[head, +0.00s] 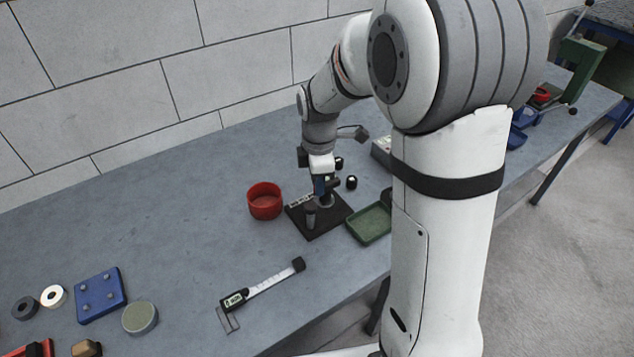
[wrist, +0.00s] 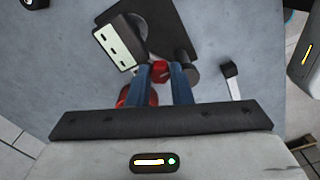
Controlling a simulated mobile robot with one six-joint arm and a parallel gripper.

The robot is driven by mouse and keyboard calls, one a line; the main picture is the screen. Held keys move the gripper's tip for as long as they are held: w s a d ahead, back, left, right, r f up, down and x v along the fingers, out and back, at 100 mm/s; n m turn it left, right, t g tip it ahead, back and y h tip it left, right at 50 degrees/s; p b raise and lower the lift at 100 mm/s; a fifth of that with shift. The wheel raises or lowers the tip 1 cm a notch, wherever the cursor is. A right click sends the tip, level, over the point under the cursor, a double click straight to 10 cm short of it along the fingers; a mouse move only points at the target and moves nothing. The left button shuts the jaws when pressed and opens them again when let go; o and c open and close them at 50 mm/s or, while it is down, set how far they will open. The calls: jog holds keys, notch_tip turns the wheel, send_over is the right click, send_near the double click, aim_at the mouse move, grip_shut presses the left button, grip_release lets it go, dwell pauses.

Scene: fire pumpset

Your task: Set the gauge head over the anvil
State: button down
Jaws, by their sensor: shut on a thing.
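The gauge stand has a flat black base plate (head: 322,222), which also shows in the wrist view (wrist: 172,18). A dark grey upright cylinder (head: 311,217) stands near the plate's front left; I cannot tell surely whether it is the anvil. A pale block with dark marks (wrist: 116,45), perhaps part of the gauge head, lies over the plate's edge in the wrist view. My gripper (wrist: 161,73) has its blue fingers shut on a small red part of the stand. In the head view my gripper (head: 321,186) is above the plate and hides part of the stand.
A red bowl (head: 265,201) stands just left of the plate, and a green tray (head: 369,224) just right. A digital caliper (head: 262,284) lies in front. A blue block (head: 100,295) and small round parts are at front left. The bench's back left is clear.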

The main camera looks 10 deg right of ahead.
jog(key=shift+a+n, duration=0.1)
jog(key=shift+n, duration=0.2)
jog(key=c, duration=1.3)
grip_release()
jog(key=shift+r, duration=0.15)
notch_tip(320, 180, up, 8)
jog(key=shift+f, duration=0.2)
